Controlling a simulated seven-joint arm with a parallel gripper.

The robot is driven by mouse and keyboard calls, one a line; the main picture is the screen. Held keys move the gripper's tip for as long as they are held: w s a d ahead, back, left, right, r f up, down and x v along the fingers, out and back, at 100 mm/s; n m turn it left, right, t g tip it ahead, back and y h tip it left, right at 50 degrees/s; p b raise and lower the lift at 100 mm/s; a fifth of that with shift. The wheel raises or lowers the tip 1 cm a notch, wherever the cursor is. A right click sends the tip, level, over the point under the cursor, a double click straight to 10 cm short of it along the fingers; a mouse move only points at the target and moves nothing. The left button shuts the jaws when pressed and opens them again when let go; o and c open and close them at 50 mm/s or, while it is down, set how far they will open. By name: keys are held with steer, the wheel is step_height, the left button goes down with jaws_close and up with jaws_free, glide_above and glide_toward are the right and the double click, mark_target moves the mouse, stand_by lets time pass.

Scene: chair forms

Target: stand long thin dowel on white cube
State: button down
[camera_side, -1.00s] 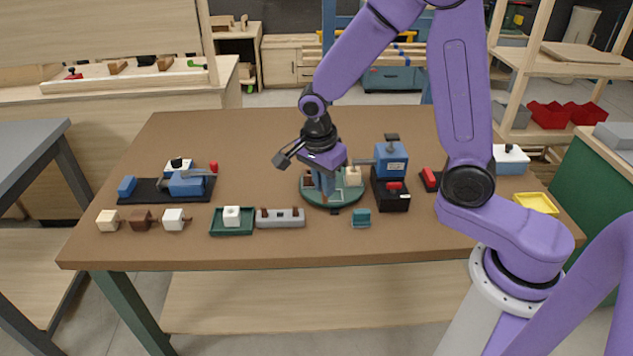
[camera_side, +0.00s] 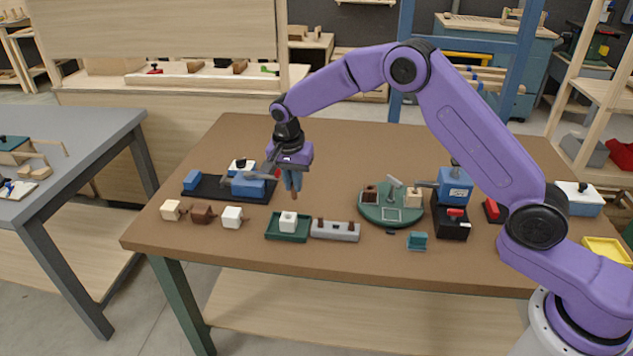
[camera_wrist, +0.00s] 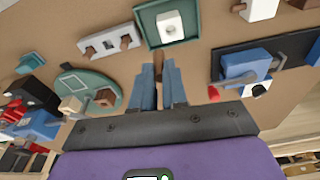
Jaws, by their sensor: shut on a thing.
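My gripper (camera_side: 292,182) is shut on a thin brown dowel (camera_wrist: 159,62), whose lower end shows below the fingers in the side view (camera_side: 294,194). The dowel is held in the air, and its upper part is hidden by the fingers. One white cube (camera_side: 288,222) sits in a green tray (camera_side: 273,234); a round mark shows on its top in the wrist view (camera_wrist: 170,25). The gripper is above and behind this tray. Another white cube (camera_side: 231,218) stands to the left on the table with a brown peg in its side.
A tan block (camera_side: 171,210) and brown block (camera_side: 202,214) stand at the front left. A blue clamp (camera_side: 250,187) on a black base is close left of the gripper. A grey holder (camera_side: 335,231) and green turntable (camera_side: 374,214) are to the right. The table's back middle is clear.

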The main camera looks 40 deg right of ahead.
steer(key=shift+n, duration=0.5)
steer(key=shift+w+a+f, duration=0.2)
steer(key=shift+w+f, duration=0.1)
steer(key=shift+f, duration=0.7)
steer(key=shift+w+a+f, duration=0.15)
steer(key=shift+w+f, duration=0.15)
steer(key=shift+f, duration=0.65)
steer(key=shift+w+a+f, duration=0.2)
steer(key=shift+w+f, duration=0.1)
steer(key=shift+f, duration=0.7)
steer(key=shift+f, duration=1.55)
steer(key=c, duration=0.5)
jaws_free()
step_height(320, 180, up, 7)
stand_by(0.7)
